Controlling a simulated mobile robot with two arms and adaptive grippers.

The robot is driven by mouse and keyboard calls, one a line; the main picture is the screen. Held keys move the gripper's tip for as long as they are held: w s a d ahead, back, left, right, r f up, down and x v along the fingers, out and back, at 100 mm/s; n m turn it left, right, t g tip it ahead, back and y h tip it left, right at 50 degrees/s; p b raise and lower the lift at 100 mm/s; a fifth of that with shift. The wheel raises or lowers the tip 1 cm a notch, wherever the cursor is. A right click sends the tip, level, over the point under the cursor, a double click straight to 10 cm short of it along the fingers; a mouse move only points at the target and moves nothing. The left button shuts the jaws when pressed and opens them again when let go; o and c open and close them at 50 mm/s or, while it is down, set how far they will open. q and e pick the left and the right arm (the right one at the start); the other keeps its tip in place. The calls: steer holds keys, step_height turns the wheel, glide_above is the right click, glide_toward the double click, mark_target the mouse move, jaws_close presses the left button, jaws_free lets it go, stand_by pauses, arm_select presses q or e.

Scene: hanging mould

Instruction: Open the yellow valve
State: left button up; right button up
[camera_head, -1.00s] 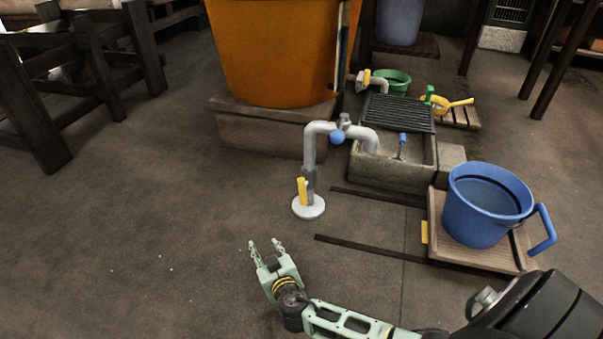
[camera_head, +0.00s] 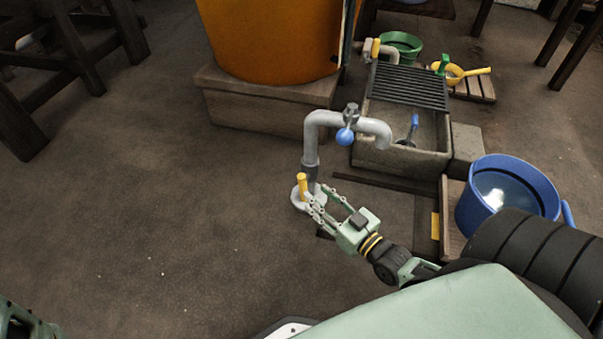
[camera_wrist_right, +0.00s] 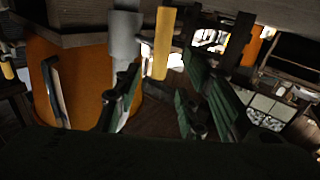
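In the right wrist view the yellow handle (camera_wrist_right: 163,42) shows ahead, between the two spread fingers of my right gripper (camera_wrist_right: 162,75). Whether a finger touches it I cannot tell. A green part of mine shows at the lower left corner of the head view, but no left gripper fingers can be made out.
Behind are an orange vat (camera_head: 270,40) and a stone basin (camera_head: 400,160). A blue bucket (camera_head: 490,195) stands to the right. The floor left of the pipe is clear.

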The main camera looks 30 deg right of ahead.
mark_target(305, 186)
steer(key=w+b, duration=0.1)
steer(key=w, duration=0.1)
steer(key=w+b, duration=0.1)
steer(key=w, duration=0.1)
steer(key=w+a+b, duration=0.1)
steer(key=w+b, duration=0.1)
steer(key=w, duration=0.1)
steer(key=shift+f, duration=0.1)
steer(key=shift+w, duration=0.25)
steer(key=shift+c, duration=0.5)
jaws_close()
